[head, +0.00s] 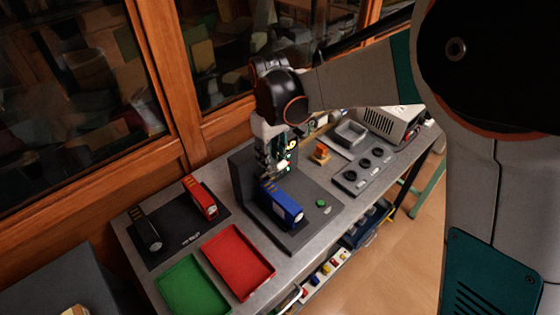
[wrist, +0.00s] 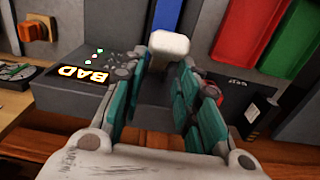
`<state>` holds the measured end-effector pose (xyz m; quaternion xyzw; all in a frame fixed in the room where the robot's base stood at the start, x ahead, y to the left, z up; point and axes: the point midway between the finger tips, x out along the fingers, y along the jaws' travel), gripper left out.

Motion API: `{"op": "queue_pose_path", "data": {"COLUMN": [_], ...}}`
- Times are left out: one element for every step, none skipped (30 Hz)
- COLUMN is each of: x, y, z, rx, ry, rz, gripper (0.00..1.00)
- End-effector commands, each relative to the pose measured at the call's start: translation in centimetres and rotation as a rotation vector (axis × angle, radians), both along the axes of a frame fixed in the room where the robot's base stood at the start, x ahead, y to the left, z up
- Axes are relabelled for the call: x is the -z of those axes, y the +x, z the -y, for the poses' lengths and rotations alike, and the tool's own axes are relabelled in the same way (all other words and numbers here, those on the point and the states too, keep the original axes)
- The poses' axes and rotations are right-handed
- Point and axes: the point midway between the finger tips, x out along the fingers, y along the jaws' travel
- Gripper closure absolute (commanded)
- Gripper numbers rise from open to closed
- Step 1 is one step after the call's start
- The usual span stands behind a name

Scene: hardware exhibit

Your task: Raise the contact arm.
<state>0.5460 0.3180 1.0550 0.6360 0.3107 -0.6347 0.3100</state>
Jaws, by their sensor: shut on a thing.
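The test stand (head: 250,180) is dark grey, with an upright back and a flat base on the bench. A blue module (head: 283,203) lies on its base; part of it shows in the wrist view (wrist: 168,18). My gripper (head: 277,165) is at the stand's upright, above the rear end of the blue module. In the wrist view its teal-padded fingers are closed around a pale rounded handle (wrist: 169,44), which appears to belong to the contact arm. The rest of the contact arm is hidden by my gripper. A lit sign (wrist: 84,74) on the stand reads "BAD".
A red tray (head: 238,262) and a green tray (head: 193,288) lie at the bench's front left. A black mat (head: 178,240) holds a red module (head: 200,197) and a dark module (head: 145,229). A green button (head: 320,203) and an orange knob (head: 321,152) sit right of my gripper. Glazed wooden cabinets stand close behind.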

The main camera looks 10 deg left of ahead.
Motion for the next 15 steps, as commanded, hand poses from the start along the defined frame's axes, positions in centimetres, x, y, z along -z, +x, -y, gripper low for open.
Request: {"op": "queue_pose_path", "data": {"x": [-0.1,-0.1,-0.2,-0.2,-0.3,-0.3,-0.3,-0.3,-0.4,-0.4,-0.4,-0.4,-0.4,-0.4,-0.4], "y": [0.4,0.5,0.7,0.8,0.9,1.1,1.2,1.3,1.4,1.4,1.5,1.6,1.6,1.7,1.7], "z": [-0.7,-0.8,-1.0,-1.2,-1.3,-1.5,-1.6,-1.7,-1.9,-2.0,-2.0,-2.1,-2.2,-2.3,-2.3], "rx": [-0.002,-0.002,-0.002,-0.001,-0.001,-0.001,-0.001,-0.001,-0.001,-0.001,-0.001,-0.001,-0.001,-0.001,-0.001], "ry": [0.006,0.006,0.006,0.006,0.006,0.006,0.006,0.006,0.006,0.006,0.006,0.006,0.006,0.006,0.006], "rz": [0.005,0.005,0.005,0.005,0.005,0.005,0.005,0.004,0.004,0.004,0.004,0.004,0.004,0.004,0.004], "gripper": [1.0,1.0,1.0,1.0,1.0,1.0,1.0,1.0,1.0,1.0,1.0,1.0,1.0,1.0,1.0]}}
